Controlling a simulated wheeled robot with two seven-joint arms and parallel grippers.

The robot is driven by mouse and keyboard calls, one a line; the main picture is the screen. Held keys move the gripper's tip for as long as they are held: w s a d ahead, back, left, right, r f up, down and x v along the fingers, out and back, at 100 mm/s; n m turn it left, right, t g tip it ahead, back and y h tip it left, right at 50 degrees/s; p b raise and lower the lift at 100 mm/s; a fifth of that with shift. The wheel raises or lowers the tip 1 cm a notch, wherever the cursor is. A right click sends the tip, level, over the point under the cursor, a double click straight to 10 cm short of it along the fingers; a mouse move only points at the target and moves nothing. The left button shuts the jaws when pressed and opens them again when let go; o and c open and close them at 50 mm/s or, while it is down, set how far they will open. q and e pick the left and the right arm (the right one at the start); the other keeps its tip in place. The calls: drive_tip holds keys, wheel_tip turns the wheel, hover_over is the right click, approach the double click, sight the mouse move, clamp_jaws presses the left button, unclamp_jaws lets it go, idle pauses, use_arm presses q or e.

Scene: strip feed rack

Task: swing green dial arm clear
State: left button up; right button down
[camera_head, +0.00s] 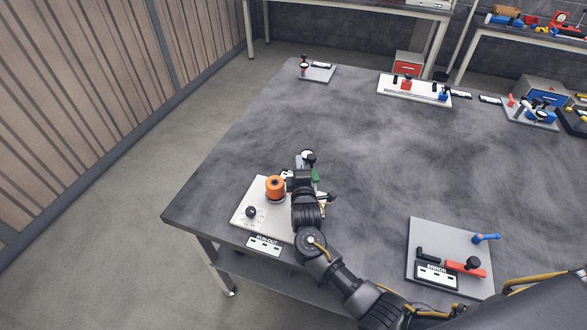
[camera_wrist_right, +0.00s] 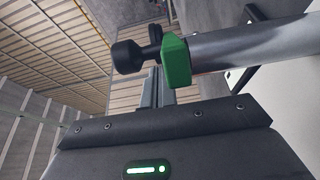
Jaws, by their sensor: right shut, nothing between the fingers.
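The green dial arm (camera_head: 315,174) shows in the head view just beyond my right gripper, partly hidden by it, with a round black-and-white dial (camera_head: 308,157) near its far end. In the right wrist view, a green block (camera_wrist_right: 177,62) sits on a grey rod (camera_wrist_right: 250,42), with a black knob (camera_wrist_right: 127,57) to its left. My right gripper (camera_head: 290,176) is shut and empty beside the orange cylinder on the white run-out plate (camera_head: 243,214). Its fingers (camera_wrist_right: 157,88) show close to the green block; whether they touch it, I cannot tell. My left gripper is not in view.
The orange cylinder (camera_head: 275,187) and a black knob (camera_head: 251,211) stand on the white plate. A grey plate with a red handle (camera_head: 465,267) lies at the front right. More fixtures stand along the back. The table middle is clear.

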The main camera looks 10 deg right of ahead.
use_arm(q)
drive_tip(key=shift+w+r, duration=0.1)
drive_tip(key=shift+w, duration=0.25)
use_arm(e)
drive_tip(key=shift+w+d+m+h, duration=0.1)
drive_tip(key=shift+d+m+h, duration=0.25)
drive_tip(key=shift+m+h, duration=0.25)
drive_tip(key=shift+h, duration=0.3)
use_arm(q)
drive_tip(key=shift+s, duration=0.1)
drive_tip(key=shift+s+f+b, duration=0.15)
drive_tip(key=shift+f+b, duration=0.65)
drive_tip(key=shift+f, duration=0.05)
use_arm(e)
drive_tip(key=v, duration=1)
drive_tip(key=shift+s+a+r, duration=0.1)
drive_tip(key=shift+s+r, duration=0.05)
drive_tip(key=shift+s, duration=0.25)
